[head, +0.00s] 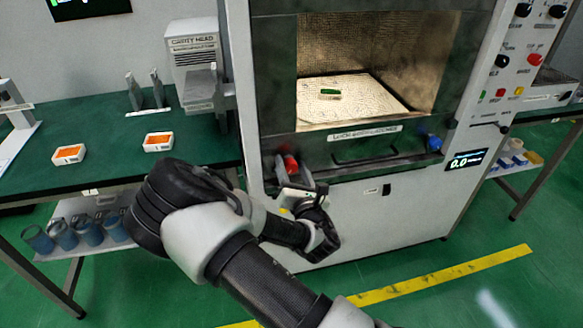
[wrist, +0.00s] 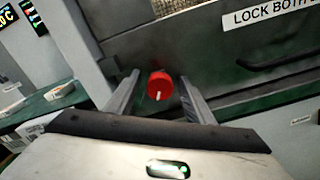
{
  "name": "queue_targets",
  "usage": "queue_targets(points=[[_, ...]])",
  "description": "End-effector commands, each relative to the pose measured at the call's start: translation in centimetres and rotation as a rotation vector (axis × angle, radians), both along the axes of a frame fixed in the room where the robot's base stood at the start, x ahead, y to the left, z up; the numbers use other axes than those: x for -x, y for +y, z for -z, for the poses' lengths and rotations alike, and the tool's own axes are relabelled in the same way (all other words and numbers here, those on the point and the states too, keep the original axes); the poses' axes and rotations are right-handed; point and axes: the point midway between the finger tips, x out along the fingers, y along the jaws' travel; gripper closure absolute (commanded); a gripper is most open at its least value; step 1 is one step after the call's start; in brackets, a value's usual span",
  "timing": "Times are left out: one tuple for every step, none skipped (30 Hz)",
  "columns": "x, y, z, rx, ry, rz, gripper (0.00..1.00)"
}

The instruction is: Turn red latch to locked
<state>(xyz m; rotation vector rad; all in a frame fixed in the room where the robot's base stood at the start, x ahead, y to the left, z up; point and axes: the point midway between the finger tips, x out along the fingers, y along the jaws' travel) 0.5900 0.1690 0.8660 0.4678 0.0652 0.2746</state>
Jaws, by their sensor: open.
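The red latch (head: 291,164) is a round red knob on the left of the dark front panel, below the open chamber. In the wrist view the red latch (wrist: 160,86) shows a white mark that points nearly straight down. My gripper (head: 294,174) is open at the panel, with the latch between its fingers. In the wrist view the fingers of my gripper (wrist: 160,79) stand left and right of the knob with a gap visible on each side. Whether the fingertips reach past the knob's face, I cannot tell.
A blue latch (head: 433,142) sits at the panel's right end. A label (head: 365,132) and a dark handle (head: 365,153) lie between the latches. The chamber (head: 375,60) holds a small green piece (head: 330,91). A green table (head: 100,150) with orange-white boxes stands left.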

Motion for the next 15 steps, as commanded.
queue_targets(points=[[-0.04,0.01,-0.01,0.0,0.0,0.0,0.52],[-0.05,0.0,0.0,0.0,0.0,0.0,0.52],[-0.04,0.0,0.0,0.0,0.0,0.0,0.52],[-0.03,0.0,0.0,0.0,0.0,0.0,0.52],[-0.02,0.0,0.0,0.0,0.0,0.0,0.52],[-0.02,0.0,0.0,0.0,0.0,0.0,0.52],[-0.01,-0.01,0.0,0.0,0.0,0.0,0.57],[-0.01,0.0,0.01,0.0,0.0,0.0,0.62],[0.0,0.0,0.01,0.0,0.0,0.0,0.69],[0.0,0.0,0.01,0.0,0.0,0.0,0.74],[0.0,0.0,0.01,-0.001,0.001,0.001,0.79],[0.01,-0.02,0.02,0.0,0.0,0.001,0.86],[0.0,-0.02,0.02,0.0,0.0,0.001,0.91],[0.0,-0.03,0.04,0.0,0.001,0.0,0.92],[0.01,-0.04,0.04,-0.001,0.002,0.0,0.92]])
